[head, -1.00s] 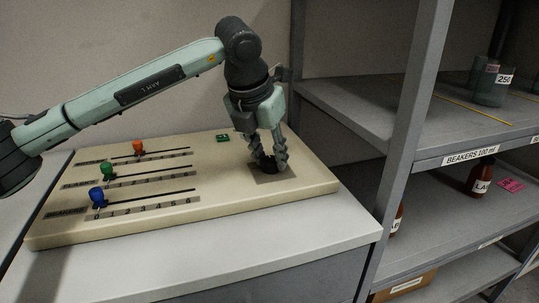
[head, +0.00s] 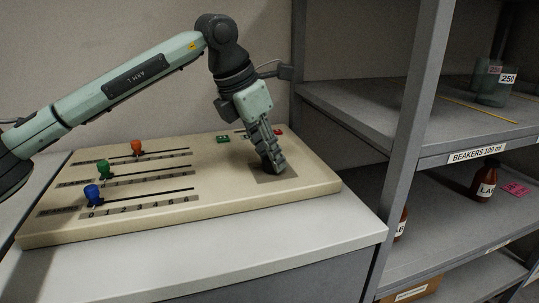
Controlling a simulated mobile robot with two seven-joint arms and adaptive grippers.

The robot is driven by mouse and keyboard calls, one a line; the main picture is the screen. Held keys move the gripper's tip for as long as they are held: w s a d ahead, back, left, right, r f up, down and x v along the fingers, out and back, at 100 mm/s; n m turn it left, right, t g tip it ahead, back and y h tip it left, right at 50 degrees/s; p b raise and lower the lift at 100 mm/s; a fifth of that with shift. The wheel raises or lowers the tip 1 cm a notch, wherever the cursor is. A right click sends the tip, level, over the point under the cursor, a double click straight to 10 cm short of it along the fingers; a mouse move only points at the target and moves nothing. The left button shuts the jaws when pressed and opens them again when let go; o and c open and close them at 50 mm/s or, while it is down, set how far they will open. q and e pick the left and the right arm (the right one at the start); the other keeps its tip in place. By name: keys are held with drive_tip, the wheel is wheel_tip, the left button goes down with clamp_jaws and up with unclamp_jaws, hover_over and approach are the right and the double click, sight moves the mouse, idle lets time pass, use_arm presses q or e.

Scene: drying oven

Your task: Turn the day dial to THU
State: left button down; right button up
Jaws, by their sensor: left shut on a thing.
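My left gripper (head: 274,168) comes down on the right part of the cream panel (head: 215,222), its fingers low over a dark square plate (head: 288,177). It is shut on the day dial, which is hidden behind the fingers. I cannot read the dial's day marks or pointer from here. My right gripper is not in view.
Three sliders with orange (head: 137,147), green (head: 103,166) and blue (head: 92,194) knobs lie on the panel's left part. Small green pieces (head: 222,139) and a red piece (head: 279,132) sit behind the gripper. A grey shelf rack (head: 400,130) stands close on the right.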

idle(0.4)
use_arm(q)
drive_tip(key=c, duration=1.2)
unclamp_jaws()
drive_tip(key=shift+o, duration=0.2)
drive_tip(key=v, duration=1.2)
drive_tip(key=shift+a, duration=0.1)
